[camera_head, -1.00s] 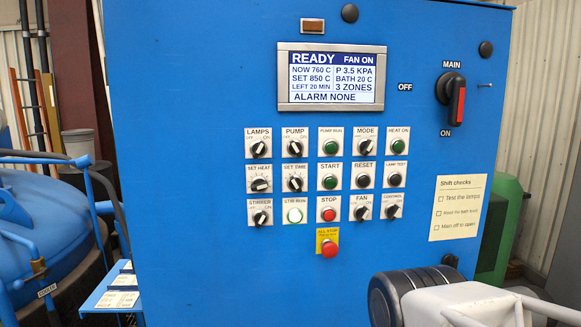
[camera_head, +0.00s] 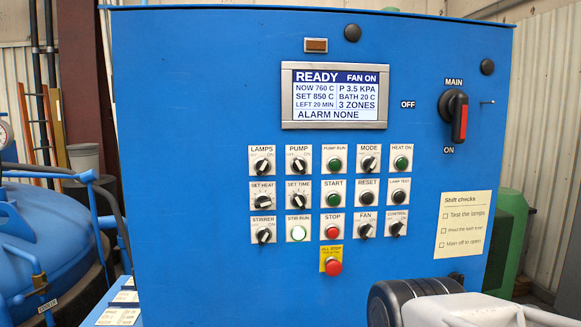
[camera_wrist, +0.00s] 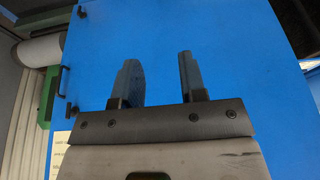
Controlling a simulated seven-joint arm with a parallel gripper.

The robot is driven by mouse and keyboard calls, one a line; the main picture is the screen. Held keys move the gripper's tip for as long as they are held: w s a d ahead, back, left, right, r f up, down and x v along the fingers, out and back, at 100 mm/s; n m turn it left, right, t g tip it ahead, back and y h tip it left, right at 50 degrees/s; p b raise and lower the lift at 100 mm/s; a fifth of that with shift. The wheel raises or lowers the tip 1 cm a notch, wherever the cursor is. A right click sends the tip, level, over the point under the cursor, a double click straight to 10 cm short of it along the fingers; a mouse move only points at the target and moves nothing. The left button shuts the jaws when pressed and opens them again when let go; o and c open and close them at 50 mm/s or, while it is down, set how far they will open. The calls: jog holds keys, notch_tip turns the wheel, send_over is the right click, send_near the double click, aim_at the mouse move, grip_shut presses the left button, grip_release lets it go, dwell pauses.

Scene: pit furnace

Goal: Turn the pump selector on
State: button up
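The pump selector (camera_head: 298,165) is a black rotary knob on a white plate labelled PUMP, in the top row of the blue panel in the head view. Its pointer slants; the small position marks are hard to read. The pump run lamp (camera_head: 334,163) to its right is dark green and looks unlit. In the wrist view my gripper (camera_wrist: 157,75) has its two dark fingers apart with nothing between them. It faces a plain blue cabinet surface, and no selector shows there. In the head view the fingers are not seen.
The blue cabinet (camera_head: 215,270) carries a display (camera_head: 334,95) reading READY, a red-handled main switch (camera_head: 453,116), several close-set knobs and buttons, and a red all-stop button (camera_head: 333,267) below. A blue round vessel (camera_head: 45,235) stands left.

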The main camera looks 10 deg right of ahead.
jog(key=w+a+r+n+t+y, duration=0.25)
jog(key=w+a+r, duration=0.2)
jog(key=w, duration=0.25)
jog(key=n+t+h, duration=0.3)
jog(key=t, duration=0.9)
send_near(299, 166)
jog(key=w, duration=0.2)
jog(key=shift+d+r, duration=0.1)
jog(key=shift+r, duration=0.1)
jog(key=shift+w, duration=0.15)
jog(key=shift+w, duration=3.75)
jog(key=shift+c, duration=0.3)
grip_shut()
